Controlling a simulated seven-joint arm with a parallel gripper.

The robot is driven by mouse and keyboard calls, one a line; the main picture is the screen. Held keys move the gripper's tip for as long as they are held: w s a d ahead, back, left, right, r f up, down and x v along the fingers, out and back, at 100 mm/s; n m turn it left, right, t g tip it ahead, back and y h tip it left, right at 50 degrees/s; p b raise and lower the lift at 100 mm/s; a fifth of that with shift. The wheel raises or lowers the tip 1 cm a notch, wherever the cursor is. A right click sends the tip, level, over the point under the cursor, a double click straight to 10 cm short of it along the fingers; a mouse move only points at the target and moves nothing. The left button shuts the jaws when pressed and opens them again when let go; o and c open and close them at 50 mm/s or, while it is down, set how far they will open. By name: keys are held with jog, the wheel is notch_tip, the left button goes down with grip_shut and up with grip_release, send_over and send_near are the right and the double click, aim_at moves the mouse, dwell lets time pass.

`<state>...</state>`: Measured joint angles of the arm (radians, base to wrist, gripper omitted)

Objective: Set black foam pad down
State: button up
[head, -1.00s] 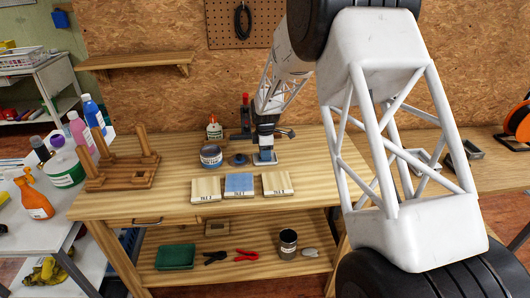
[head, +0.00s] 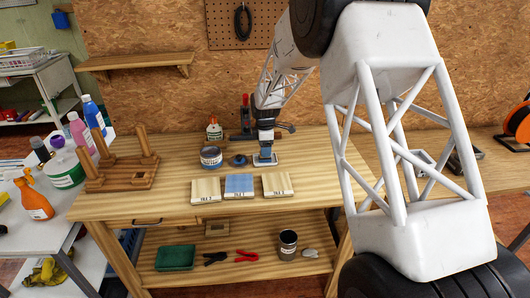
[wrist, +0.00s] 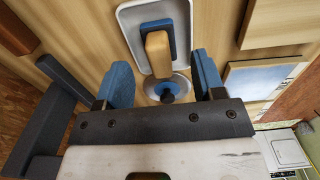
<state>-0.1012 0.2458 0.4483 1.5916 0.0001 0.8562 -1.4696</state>
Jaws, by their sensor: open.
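A flat handled pad (wrist: 130,18) with a light rim, a blue block and a wooden handle (wrist: 157,52) lies on the workbench. It also shows in the head view (head: 256,162), right of a small round dark-knobbed disc (head: 238,160). No plainly black pad shows; its underside is hidden. My gripper (wrist: 165,80) is open, its blue fingertips apart on either side of the handle's line, with clear gaps. In the head view my gripper (head: 266,149) is just above the handled pad. The disc shows between the fingers in the wrist view (wrist: 178,82).
Three labelled tiles, left (head: 205,189), blue (head: 239,184) and right (head: 277,183), lie in front. A wooden rack (head: 120,180) is far left. The bench front corners are bare.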

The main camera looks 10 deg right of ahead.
notch_tip(320, 180, up, 9)
jog(key=shift+r, duration=0.2)
dwell(0.3)
dwell(0.5)
jog(key=s+d+r+m, duration=0.25)
jog(key=s+r, duration=0.25)
jog(key=s, duration=0.4)
jog(key=s+d+r+m+t, duration=0.15)
jog(key=s+r+m, duration=0.25)
jog(key=s, duration=0.5)
jog(key=s+d+r+m, duration=0.25)
jog(key=s+r, duration=0.25)
jog(key=s, duration=0.4)
jog(key=s+d+f+m+t, duration=0.1)
jog(key=s+m, duration=0.8)
jog(key=s, duration=1.8)
jog(key=shift+d+f, duration=0.7)
jog(key=shift+f, duration=0.1)
